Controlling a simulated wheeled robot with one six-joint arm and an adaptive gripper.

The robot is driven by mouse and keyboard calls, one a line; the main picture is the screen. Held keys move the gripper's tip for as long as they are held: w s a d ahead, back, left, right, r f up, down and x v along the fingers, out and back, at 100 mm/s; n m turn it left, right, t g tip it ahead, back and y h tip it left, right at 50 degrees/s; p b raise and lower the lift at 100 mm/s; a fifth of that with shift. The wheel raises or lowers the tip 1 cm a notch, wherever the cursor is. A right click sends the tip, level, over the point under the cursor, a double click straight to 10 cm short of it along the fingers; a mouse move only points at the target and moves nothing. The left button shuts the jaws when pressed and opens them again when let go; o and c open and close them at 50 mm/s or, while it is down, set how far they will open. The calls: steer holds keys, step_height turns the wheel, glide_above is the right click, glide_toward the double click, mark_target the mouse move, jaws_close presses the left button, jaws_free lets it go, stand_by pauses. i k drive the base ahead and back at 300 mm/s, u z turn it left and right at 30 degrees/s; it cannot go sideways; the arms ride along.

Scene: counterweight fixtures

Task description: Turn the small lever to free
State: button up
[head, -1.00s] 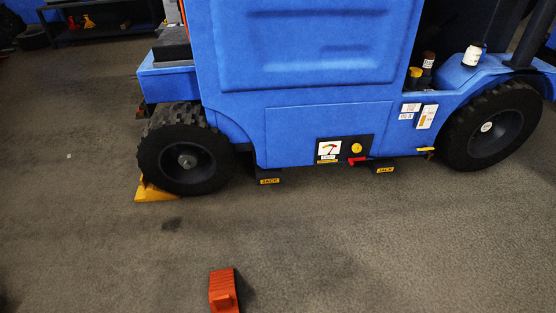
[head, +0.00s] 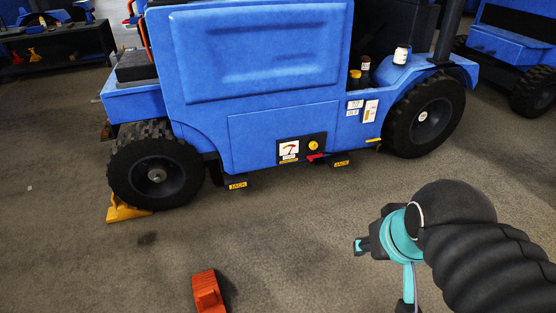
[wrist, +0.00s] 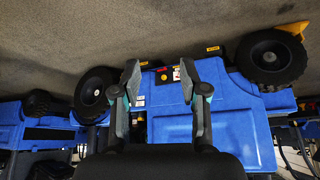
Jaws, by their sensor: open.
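The small red lever (head: 316,157) sits at the lower right of a black panel (head: 301,149) low on the side of a blue vehicle (head: 255,110). The panel also has a white label with a red pointer mark (head: 289,149) and a yellow round knob (head: 313,146). My gripper (head: 359,246) is at the right in the head view, in front of the vehicle and apart from it. In the wrist view, which is upside down, my gripper (wrist: 160,68) is open and empty, with the panel (wrist: 168,76) beyond and between its fingers. The exact lever angle is too small to tell.
A yellow wheel chock (head: 126,209) is at the left wheel (head: 156,175). An orange-red chock (head: 208,292) lies on the floor in front. Two "JACK" labels (head: 237,185) show under the body.

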mark_target(320, 154)
steer(key=i, duration=1)
steer(key=u, duration=0.05)
